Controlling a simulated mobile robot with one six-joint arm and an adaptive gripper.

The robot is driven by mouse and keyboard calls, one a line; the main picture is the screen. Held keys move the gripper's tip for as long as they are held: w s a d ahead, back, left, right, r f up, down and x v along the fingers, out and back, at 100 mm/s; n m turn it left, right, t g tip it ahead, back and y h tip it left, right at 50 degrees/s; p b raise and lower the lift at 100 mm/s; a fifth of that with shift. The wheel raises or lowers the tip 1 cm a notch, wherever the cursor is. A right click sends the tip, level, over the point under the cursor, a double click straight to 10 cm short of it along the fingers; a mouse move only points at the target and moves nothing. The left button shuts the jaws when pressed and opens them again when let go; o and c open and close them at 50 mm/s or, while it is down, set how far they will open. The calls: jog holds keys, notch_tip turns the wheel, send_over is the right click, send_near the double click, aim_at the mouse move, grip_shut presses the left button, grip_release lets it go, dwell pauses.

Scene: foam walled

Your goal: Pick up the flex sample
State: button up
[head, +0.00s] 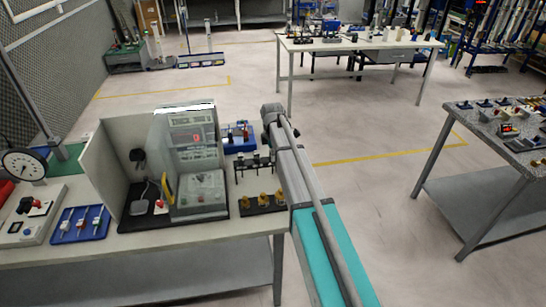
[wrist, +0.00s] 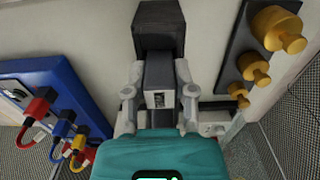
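I cannot identify the flex sample with certainty. In the wrist view a dark grey block (wrist: 160,72) stands between my fingers, with a wider black part (wrist: 160,25) beyond it; this may be the sample or its holder. My gripper (wrist: 160,78) has its two grey fingers apart, one on each side of the block. I see no clear contact between fingers and block. My teal wrist housing covers the lower middle of the wrist view.
Several yellow knobs on a dark strip (wrist: 233,55) stand close right of my gripper. A blue tray (wrist: 75,75) with coloured plugs lies left. In the head view, a walled enclosure with a machine (head: 195,160) stands left of my arm. A granite-topped table (head: 485,122) stands right; floor between is clear.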

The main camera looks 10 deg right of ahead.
grip_shut()
jog(key=shift+r, duration=0.2)
notch_tip(320, 180, up, 2)
jog(key=shift+r+p, duration=0.1)
jog(key=shift+p, duration=1.1)
jog(key=s+a+r+p, duration=0.1)
jog(key=s+r+p, duration=0.9)
jog(key=s, duration=0.4)
jog(key=shift+r+p, duration=0.25)
jog(key=shift+p, duration=0.05)
